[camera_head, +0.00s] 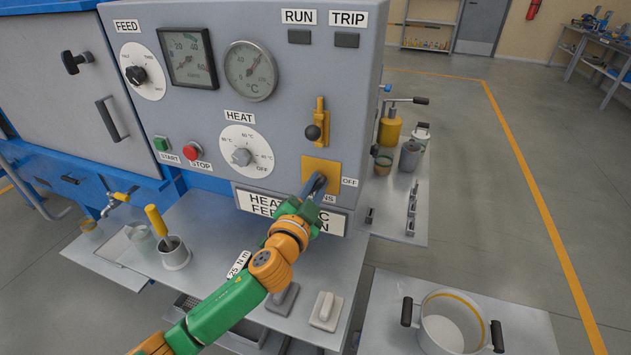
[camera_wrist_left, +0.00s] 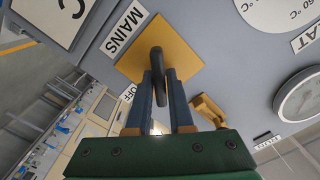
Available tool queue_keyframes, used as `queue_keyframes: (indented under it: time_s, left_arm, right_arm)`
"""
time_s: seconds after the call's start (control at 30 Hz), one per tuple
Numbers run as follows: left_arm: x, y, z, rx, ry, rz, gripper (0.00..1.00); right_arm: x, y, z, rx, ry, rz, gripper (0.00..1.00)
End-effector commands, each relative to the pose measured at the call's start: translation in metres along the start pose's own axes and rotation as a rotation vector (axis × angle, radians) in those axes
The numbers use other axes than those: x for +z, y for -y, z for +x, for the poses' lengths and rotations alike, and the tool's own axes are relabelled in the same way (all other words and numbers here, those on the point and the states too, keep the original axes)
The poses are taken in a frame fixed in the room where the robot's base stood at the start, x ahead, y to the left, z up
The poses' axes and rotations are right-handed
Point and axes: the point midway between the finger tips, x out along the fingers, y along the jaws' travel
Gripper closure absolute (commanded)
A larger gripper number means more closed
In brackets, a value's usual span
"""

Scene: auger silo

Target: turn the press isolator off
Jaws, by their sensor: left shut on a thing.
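The isolator's yellow square plate (camera_head: 320,168) is at the lower right of the grey panel, with an OFF label (camera_head: 349,182) to its right. In the left wrist view the plate (camera_wrist_left: 186,56) has a MAINS label (camera_wrist_left: 125,33) along one edge and a dark handle (camera_wrist_left: 156,60) standing out from it. My left gripper (camera_head: 314,186) is at the plate, mostly covering the handle in the head view. In the left wrist view its two blue fingers (camera_wrist_left: 160,90) are shut on the handle, one on each side. The handle's exact angle is hard to tell. My right gripper is not in view.
A yellow lever with a black ball (camera_head: 313,132) projects just above the plate. The heat dial (camera_head: 241,158) is to the left. Below, a grey shelf (camera_head: 210,222) holds a cup (camera_head: 174,254) with a yellow-handled tool. A pot (camera_head: 450,322) stands at lower right.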

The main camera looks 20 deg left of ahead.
Motion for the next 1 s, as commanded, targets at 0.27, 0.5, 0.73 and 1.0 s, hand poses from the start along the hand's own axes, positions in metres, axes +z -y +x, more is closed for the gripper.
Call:
queue_keyframes:
  time_s: [0.27,0.5,0.73,1.0]
  left_arm:
    - [-0.001,-0.001,0.000,0.001,0.002,0.260,1.00]
    - [0.000,-0.002,0.000,0.001,0.001,0.484,1.00]
    - [0.001,-0.004,0.000,0.001,0.001,0.663,1.00]
    - [0.002,-0.005,0.000,0.000,0.000,0.806,1.00]
  right_arm:
    - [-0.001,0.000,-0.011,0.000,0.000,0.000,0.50]
    - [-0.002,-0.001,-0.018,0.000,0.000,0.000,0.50]
    - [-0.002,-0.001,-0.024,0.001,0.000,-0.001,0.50]
    - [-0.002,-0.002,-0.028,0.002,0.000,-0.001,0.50]
